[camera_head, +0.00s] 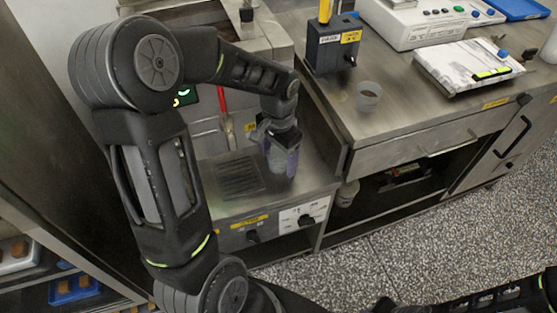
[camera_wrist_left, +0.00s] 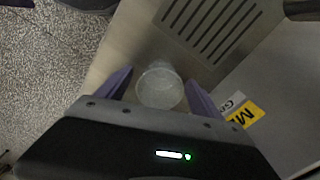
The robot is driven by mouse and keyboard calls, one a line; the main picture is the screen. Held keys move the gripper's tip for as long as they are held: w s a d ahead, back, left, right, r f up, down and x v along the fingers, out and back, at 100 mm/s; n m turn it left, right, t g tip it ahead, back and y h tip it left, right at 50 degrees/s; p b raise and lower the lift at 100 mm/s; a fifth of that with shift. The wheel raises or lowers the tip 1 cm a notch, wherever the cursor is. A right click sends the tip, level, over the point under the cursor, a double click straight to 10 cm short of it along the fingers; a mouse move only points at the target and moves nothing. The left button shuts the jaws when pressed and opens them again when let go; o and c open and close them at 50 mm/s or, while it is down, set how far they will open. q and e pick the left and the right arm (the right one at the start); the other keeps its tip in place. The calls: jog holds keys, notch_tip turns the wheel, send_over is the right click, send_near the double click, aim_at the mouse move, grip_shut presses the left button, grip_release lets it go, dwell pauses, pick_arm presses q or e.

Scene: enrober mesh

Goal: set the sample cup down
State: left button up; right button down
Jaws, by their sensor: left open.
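The sample cup is a small clear, round cup (camera_wrist_left: 160,88) on the steel worktop beside the slotted grate, between my left gripper's two purple fingers. My left gripper (camera_wrist_left: 158,92) is open, with one finger on each side of the cup. In the head view my left gripper (camera_head: 281,160) points down at the worktop, and the cup (camera_head: 274,159) shows partly behind its fingers. I cannot tell whether either finger touches the cup. My right gripper is not in view.
The slotted grate (camera_head: 240,176) lies left of the cup. Another translucent cup (camera_head: 368,97) stands on the right counter, near a dark block (camera_head: 331,50) and a white instrument (camera_head: 425,20). A red-handled tool (camera_head: 223,110) is behind the worktop. The worktop's front edge is close.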

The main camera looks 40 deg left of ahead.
pick_arm(q)
jog(key=c, duration=1.5)
notch_tip(320, 180, up, 10)
jog(key=shift+p, duration=0.35)
jog(key=shift+c, duration=0.2)
